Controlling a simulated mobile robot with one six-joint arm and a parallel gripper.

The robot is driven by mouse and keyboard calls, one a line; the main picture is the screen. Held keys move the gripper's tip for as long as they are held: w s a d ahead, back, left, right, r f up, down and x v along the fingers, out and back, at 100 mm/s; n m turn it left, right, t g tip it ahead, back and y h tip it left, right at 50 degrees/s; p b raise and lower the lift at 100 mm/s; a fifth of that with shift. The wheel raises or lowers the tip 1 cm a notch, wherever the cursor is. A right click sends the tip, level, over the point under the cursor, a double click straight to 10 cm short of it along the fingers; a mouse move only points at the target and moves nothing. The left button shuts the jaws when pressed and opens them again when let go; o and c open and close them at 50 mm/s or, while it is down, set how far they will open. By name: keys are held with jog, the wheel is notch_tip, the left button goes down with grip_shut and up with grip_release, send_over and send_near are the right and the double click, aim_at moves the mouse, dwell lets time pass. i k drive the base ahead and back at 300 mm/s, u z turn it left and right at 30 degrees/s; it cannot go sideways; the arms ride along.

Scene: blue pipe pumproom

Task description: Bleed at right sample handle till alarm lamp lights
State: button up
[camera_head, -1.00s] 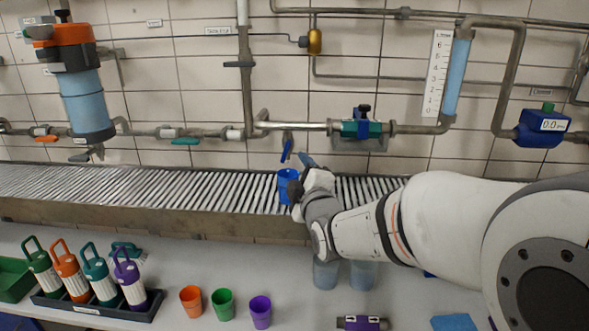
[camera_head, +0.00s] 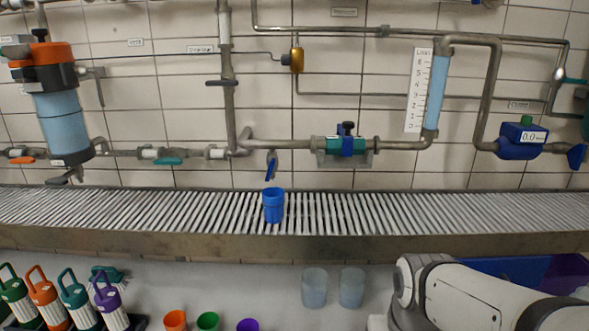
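A small blue lever handle (camera_head: 271,166) hangs from a tap below the grey pipe, just above the grated drain. A blue cup (camera_head: 273,205) stands upright on the grating below it. Another sample tap with a grey handle (camera_head: 60,178) sits under the blue filter housing at the left. A blue meter (camera_head: 522,138) reading about 0.0 has a small green spot on top. I cannot tell which part is the alarm lamp, or see one lit. My arm is at the lower right; my gripper is out of view, away from the cup and lever.
The grated drain (camera_head: 400,208) runs along the wall, with clear room either side of the cup. Several coloured bottles stand at the lower left. Two clear beakers (camera_head: 314,288) (camera_head: 351,288) and orange, green and purple cups stand on the counter. A sight tube (camera_head: 436,92) shows blue liquid.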

aim_at(272, 162)
jog(key=z, duration=1.15)
jog(key=k, duration=1.8)
jog(key=u, duration=0.6)
jog(key=i, duration=1)
jog(key=u, duration=0.05)
